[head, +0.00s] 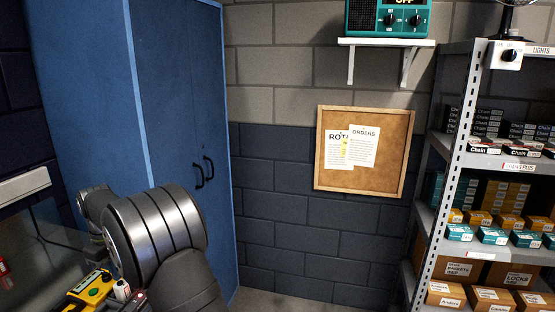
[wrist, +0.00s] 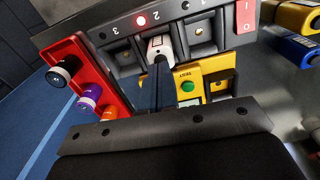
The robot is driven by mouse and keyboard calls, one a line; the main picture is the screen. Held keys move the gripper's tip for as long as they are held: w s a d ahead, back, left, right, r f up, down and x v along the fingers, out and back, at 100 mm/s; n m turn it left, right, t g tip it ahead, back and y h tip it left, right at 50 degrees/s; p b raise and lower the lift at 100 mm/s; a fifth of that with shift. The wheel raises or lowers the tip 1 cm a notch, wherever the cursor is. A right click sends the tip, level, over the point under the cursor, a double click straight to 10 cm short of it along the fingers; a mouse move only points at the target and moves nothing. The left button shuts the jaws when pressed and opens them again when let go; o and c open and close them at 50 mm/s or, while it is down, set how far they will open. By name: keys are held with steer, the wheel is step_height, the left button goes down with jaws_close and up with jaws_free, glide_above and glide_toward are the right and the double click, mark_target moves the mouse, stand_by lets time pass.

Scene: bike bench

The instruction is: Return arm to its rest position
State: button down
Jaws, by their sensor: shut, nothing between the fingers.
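My gripper (wrist: 160,72) shows in the wrist view with its narrow dark fingers together. They hold nothing. The fingertips overlap a white piece (wrist: 162,42) in the middle bay of a grey numbered unit (wrist: 122,34), near the number 2. I cannot tell whether they touch it. A red light glows beside that number. In the head view my arm rises at the lower left, and my gripper cannot be made out there.
A yellow tester (wrist: 190,74) with a green button lies beside the grey unit. A red tray (wrist: 82,58) holds black, purple and orange-ended cylinders. Blue cabinet (head: 170,100), corkboard (head: 393,185) and stocked shelves (head: 466,120) stand beyond.

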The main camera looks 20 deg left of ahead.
steer(key=shift+f, duration=0.55)
steer(key=shift+c, duration=2.3)
jaws_free()
steer(key=shift+s, duration=0.1)
steer(key=o, duration=0.3)
steer(key=shift+s+f+y, duration=0.1)
steer(key=shift+y, duration=0.2)
steer(key=shift+o, duration=0.8)
steer(key=shift+s+d+f+t+y, duration=0.2)
steer(key=shift+s+t+y, duration=0.1)
steer(key=shift+y, duration=0.1)
steer(key=s+d+m+t+y, duration=0.1)
steer(key=d+y, duration=0.1)
steer(key=s+d+m+t+y, duration=0.1)
steer(key=s+d+y, duration=0.1)
steer(key=shift+s+f+m+y, duration=0.15)
steer(key=shift+s+m+y, duration=0.15)
steer(key=shift+y, duration=0.1)
steer(key=s+d+r+m+t+y, duration=0.3)
steer(key=s+d+t+y, duration=0.15)
steer(key=d, duration=0.65)
steer(key=shift+g+y, duration=0.25)
steer(key=shift+x, duration=4.9)
steer(key=shift+s+d+f, duration=0.1)
steer(key=shift+s, duration=0.1)
